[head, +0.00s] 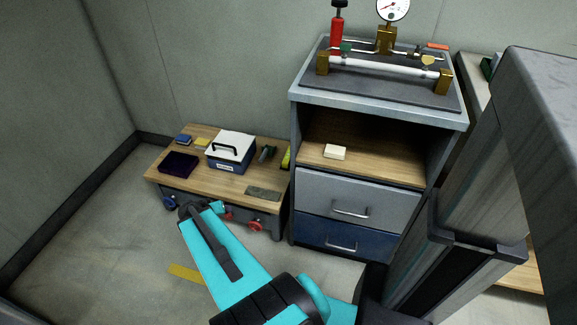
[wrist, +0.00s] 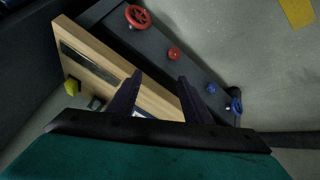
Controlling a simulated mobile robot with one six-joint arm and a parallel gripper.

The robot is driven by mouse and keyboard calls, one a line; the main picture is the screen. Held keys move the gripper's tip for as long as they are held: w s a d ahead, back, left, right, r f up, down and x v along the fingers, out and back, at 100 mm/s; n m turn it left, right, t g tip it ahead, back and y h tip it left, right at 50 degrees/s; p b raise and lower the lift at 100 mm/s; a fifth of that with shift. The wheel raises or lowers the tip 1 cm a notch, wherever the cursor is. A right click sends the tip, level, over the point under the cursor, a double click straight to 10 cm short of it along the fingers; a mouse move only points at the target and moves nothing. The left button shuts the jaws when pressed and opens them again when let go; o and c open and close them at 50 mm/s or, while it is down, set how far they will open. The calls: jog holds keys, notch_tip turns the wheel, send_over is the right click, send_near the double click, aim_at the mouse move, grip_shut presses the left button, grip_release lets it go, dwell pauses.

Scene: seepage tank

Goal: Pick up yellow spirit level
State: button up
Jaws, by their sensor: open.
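The yellow spirit level (head: 286,157) appears in the head view as a small yellow piece at the right end of the low wooden bench, beside the cabinet. Much of it is hidden by the cabinet side. In the wrist view a yellow block end (wrist: 72,87) at the left, past the bench top, looks like the same thing. My gripper (wrist: 160,76) is open and empty, with its dark fingers spread over the bench's front edge. It is apart from the yellow piece, which lies to its left in the wrist view.
The bench top (head: 224,185) holds a blue case (head: 230,165) with a white lid, a dark open box (head: 179,164), and a grey flat bar (head: 263,193). Red and blue valve knobs (wrist: 138,16) stick out of its front. A drawer cabinet (head: 358,200) stands close to its right.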

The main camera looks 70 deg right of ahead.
aim_at(287, 156)
jog(key=s+d+m+h+b, duration=0.1)
jog(key=d+b, duration=0.1)
jog(key=d, duration=0.3)
jog(key=s+d+m+h+b, duration=0.1)
jog(key=s+d+b, duration=0.1)
jog(key=d, duration=0.3)
jog(key=s+d+r+m+h+b, duration=0.1)
jog(key=d+b, duration=0.3)
jog(key=d, duration=0.1)
jog(key=shift+s+r, duration=0.1)
jog(key=shift+s, duration=0.2)
jog(key=s+d+r+m+h+b, duration=0.1)
jog(key=s+d+b, duration=0.1)
jog(key=s+d, duration=0.1)
jog(key=s+d+m+h+b, duration=0.1)
jog(key=s+d+b, duration=0.2)
jog(key=d, duration=0.1)
jog(key=s+d+r+m+h+b, duration=0.1)
jog(key=s+d+b, duration=0.1)
jog(key=s+d, duration=0.1)
jog(key=shift+s+d+r+b, duration=0.15)
jog(key=shift+d+r+b, duration=0.2)
jog(key=shift+d, duration=0.2)
jog(key=shift+s+d+r, duration=0.25)
jog(key=shift+s+d, duration=0.05)
jog(key=shift+s, duration=0.05)
jog(key=shift+d+f, duration=0.1)
jog(key=shift+b+x, duration=0.7)
jog(key=shift+x, duration=3.45)
